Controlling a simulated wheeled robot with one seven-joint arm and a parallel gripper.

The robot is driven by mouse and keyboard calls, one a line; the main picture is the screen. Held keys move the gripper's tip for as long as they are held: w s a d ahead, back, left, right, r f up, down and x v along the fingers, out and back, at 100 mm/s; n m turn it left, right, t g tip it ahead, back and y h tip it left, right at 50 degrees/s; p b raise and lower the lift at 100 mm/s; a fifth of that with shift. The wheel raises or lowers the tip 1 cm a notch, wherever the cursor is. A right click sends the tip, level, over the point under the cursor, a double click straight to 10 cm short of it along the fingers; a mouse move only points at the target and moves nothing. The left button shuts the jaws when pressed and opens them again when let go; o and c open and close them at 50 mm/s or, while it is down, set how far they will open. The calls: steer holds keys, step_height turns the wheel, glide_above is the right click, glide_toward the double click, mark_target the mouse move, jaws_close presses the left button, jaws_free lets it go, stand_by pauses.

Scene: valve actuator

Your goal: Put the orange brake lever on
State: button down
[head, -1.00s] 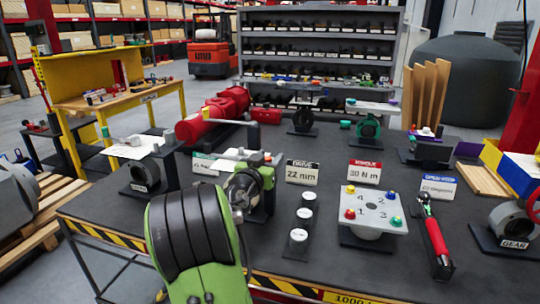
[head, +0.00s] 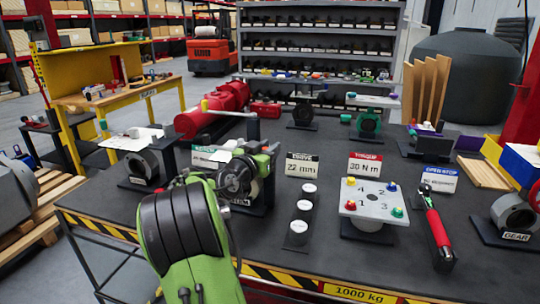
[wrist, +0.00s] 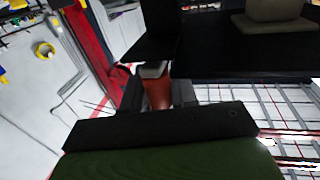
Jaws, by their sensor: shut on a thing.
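My gripper (wrist: 158,98) is shut on an orange-red piece with a grey end, which looks like the brake lever (wrist: 157,91). In the wrist view it sits between the two dark fingers, close to a black block (wrist: 150,45). Whether the lever touches that block I cannot tell. In the head view my gripper (head: 262,152) is over the left part of the bench, behind my green and black wrist.
The dark bench (head: 330,255) carries a label "22 mm" (head: 302,165), a label "30 N m" (head: 365,170), three white-topped posts (head: 298,232), a numbered plate (head: 372,200), a red-handled tool (head: 437,227) and a red cylinder (head: 230,97). A grey ring on a stand (head: 143,167) is left of my gripper.

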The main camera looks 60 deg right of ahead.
steer(key=shift+w+m+g, duration=0.1)
steer(key=shift+m+g, duration=0.3)
steer(key=shift+g, duration=0.2)
steer(key=c, duration=1)
jaws_free()
steer(key=shift+a, duration=0.1)
steer(key=a, duration=0.5)
steer(key=w+a, duration=0.1)
steer(key=a, duration=0.4)
steer(key=w+a, duration=0.1)
steer(key=a, duration=0.4)
steer(key=shift+a, duration=0.3)
